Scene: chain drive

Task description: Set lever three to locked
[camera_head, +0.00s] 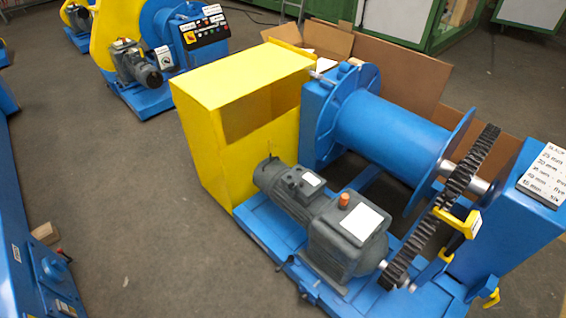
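A blue winch machine (385,130) with a large drum stands at the right. A black chain (440,215) runs down its right side. A yellow lever-like part (458,222) crosses in front of the chain, beside the blue post. A smaller yellow handle (491,298) shows low at the right, near the base. No readable number marks either part, so I cannot tell which is lever three or whether it is locked. A white label plate (545,174) with several lines of text sits on top of the blue post. Neither of my grippers is in view.
A grey motor and gearbox (345,235) sit on the blue base. A yellow guard box (215,125) stands left of the drum, with cardboard (400,70) behind. A blue unit with controls (50,280) is at lower left. Grey floor (130,200) lies open between them.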

